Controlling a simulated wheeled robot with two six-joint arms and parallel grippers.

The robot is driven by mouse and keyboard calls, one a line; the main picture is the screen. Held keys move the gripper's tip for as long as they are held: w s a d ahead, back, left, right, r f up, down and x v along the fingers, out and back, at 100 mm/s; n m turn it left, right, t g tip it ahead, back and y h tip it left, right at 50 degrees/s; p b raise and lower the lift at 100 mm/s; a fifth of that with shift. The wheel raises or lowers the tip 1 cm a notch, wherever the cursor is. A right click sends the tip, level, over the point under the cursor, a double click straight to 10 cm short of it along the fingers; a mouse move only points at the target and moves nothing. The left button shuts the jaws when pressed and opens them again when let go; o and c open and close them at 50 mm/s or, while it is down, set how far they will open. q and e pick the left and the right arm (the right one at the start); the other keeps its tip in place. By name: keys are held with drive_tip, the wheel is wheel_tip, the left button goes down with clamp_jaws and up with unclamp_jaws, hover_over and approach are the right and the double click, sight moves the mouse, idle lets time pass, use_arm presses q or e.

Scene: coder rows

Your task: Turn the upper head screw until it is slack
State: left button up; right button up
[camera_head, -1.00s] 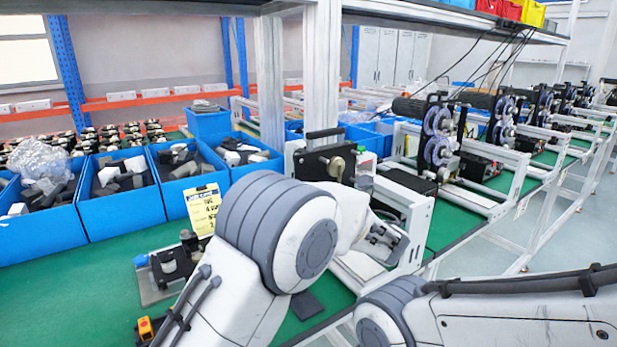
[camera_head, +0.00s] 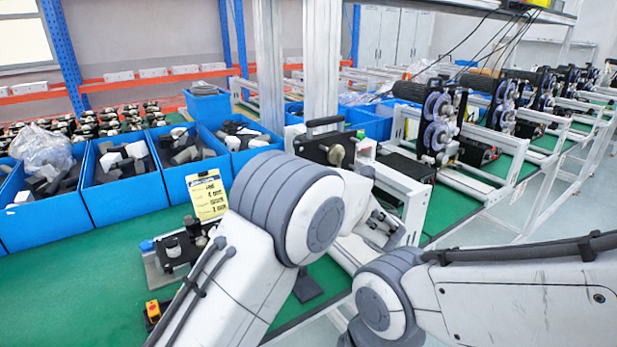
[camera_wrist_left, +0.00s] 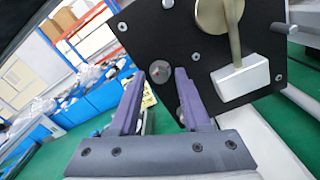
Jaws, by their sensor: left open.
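The coder head is a black plate (camera_head: 318,149) with a brass knob (camera_head: 337,154) and a handle on top. In the left wrist view the black plate (camera_wrist_left: 185,45) carries a brass disc (camera_wrist_left: 217,14) with a lever, a silver block (camera_wrist_left: 243,83) and a round silver screw-like part (camera_wrist_left: 160,71). I cannot tell for certain which is the upper head screw. My left gripper (camera_wrist_left: 160,78) is open and empty, its fingertips either side of the round silver part in the picture; contact cannot be told. In the head view my left forearm hides its fingers. My right gripper is out of view.
Blue bins (camera_head: 120,200) of parts line the left. A yellow card (camera_head: 207,195) and a small fixture (camera_head: 178,254) stand on the green bench (camera_head: 80,285). More coder machines (camera_head: 440,125) stand in a row to the right. Bare bench lies at front left.

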use_arm(q)
clamp_jaws()
drive_tip(key=n+b, duration=0.1)
drive_tip(key=b, duration=0.1)
drive_tip(key=n+b, duration=0.2)
drive_tip(key=b, duration=0.1)
drive_tip(key=shift+f+n, duration=0.25)
drive_tip(key=shift+n, duration=0.05)
drive_tip(key=shift+c, duration=1.1)
unclamp_jaws()
drive_tip(key=shift+r+n, duration=0.2)
drive_tip(key=shift+n, duration=0.1)
drive_tip(key=shift+o, duration=1.1)
drive_tip(key=shift+r, duration=0.1)
drive_tip(key=shift+v, duration=2.55)
